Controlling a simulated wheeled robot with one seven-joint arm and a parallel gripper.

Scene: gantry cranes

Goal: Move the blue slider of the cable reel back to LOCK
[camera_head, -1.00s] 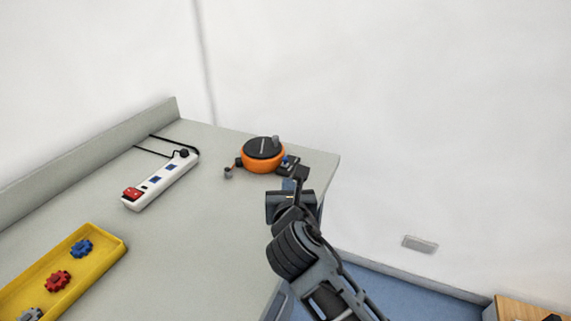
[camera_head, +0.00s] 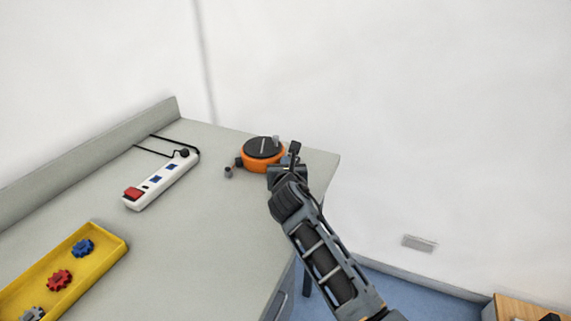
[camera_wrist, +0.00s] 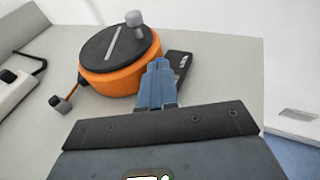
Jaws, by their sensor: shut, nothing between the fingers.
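The cable reel (camera_head: 262,154) is an orange drum with a black top and a grey crank knob, near the far right corner of the bench. It also shows in the wrist view (camera_wrist: 110,78). A dark plate (camera_wrist: 179,62) with small white marks sticks out at the reel's right side. My gripper (camera_wrist: 159,68) is shut and empty, its blue-grey fingertips at the plate beside the drum. The blue slider is hidden behind my gripper, or cannot be told from the fingers. In the head view my wrist covers the plate.
A white power strip (camera_head: 162,179) with a red switch lies left of the reel. A yellow tray (camera_head: 115,249) with coloured gears is at the front left. A small plug (camera_head: 228,172) on a cable lies by the reel. The middle of the bench (camera_head: 190,235) is clear.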

